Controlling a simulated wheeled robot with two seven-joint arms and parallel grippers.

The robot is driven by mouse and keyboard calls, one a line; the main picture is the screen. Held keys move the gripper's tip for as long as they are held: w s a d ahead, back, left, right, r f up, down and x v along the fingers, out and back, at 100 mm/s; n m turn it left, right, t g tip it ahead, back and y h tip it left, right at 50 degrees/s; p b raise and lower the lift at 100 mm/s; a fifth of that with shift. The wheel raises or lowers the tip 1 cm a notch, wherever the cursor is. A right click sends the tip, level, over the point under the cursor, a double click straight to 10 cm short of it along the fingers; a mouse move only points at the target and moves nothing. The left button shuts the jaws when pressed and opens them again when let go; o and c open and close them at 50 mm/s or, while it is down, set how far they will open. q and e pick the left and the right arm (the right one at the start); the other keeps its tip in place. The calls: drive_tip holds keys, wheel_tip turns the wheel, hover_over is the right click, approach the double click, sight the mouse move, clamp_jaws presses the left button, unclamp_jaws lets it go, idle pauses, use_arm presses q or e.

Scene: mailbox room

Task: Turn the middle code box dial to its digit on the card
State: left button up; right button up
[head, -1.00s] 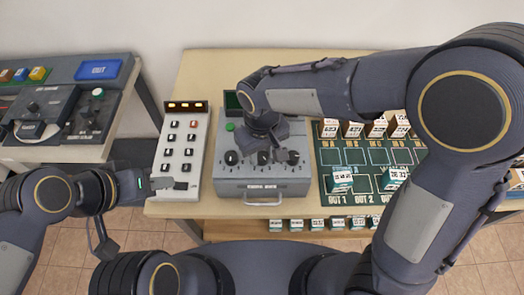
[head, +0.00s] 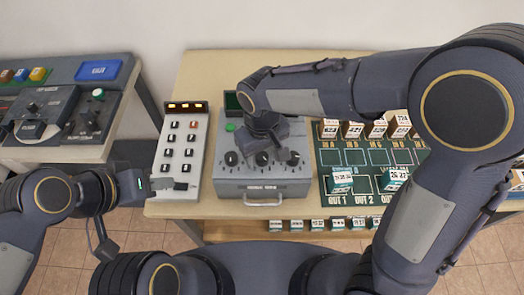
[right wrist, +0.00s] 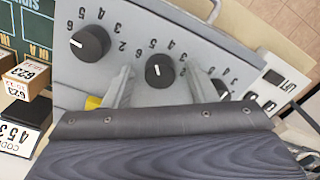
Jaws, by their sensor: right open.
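The grey code box (head: 290,184) stands on the table with a row of three black dials. The middle dial (head: 262,159) also shows in the right wrist view (right wrist: 159,71), with a white pointer line and printed digits around it. My right gripper (head: 268,146) is over the box; in the right wrist view its fingers (right wrist: 150,88) are open, one on each side of the middle dial, with gaps. A card (right wrist: 18,125) reading "CODE" and digits like 453 is at the left edge of the right wrist view, partly cut off. My left gripper (head: 183,185) hovers by the keypad, its jaws unclear.
A white keypad panel (head: 181,150) stands left of the code box. A green board (head: 350,158) with small labelled boxes lies on its right. A second bench (head: 60,110) with controls is at the far left. More small boxes sit on the shelf below.

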sight(262, 156)
wheel_tip(262, 156, up, 8)
drive_tip(key=shift+f, duration=0.1)
idle(0.4)
drive_tip(key=s+d+r+m+t+y, duration=0.1)
drive_tip(key=s+d+m+y, duration=0.1)
drive_tip(key=d, duration=0.5)
drive_tip(key=s+d+r+m+t+y, duration=0.1)
drive_tip(key=s+d+r+m+y, duration=0.15)
drive_tip(key=d, duration=0.55)
drive_tip(key=s+d+f+m+t, duration=0.3)
drive_tip(key=s+d, duration=0.2)
drive_tip(key=s, duration=0.2)
drive_tip(key=shift+s+d+t+h, duration=0.25)
drive_tip(key=shift+s+t+h, duration=0.1)
drive_tip(key=shift+t, duration=0.05)
idle(0.9)
